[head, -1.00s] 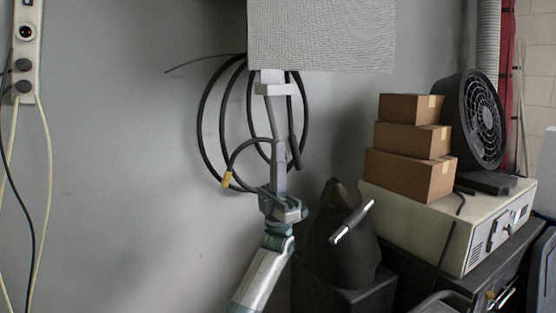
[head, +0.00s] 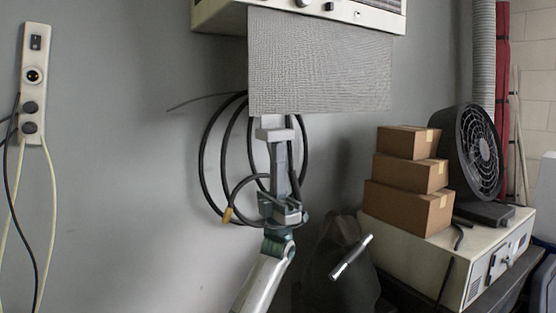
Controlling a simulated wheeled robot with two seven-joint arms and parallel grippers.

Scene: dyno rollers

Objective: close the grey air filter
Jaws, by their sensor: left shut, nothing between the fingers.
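The grey air filter (head: 320,65) is a flat mesh panel that hangs down from the underside of a cream wall unit (head: 222,17) at the top of the head view. My left gripper (head: 274,122) points up and is shut and empty. Its fingertips are right at the panel's lower edge, left of its middle; I cannot tell whether they touch it. The upper part of the wall unit is cut off by the frame. My right gripper is not in view.
A coiled black hose (head: 207,165) hangs on the wall behind my left gripper. Stacked cardboard boxes (head: 408,208) and a black fan (head: 470,155) stand on a cream cabinet (head: 480,250) at the right. A power strip (head: 33,80) is on the left wall.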

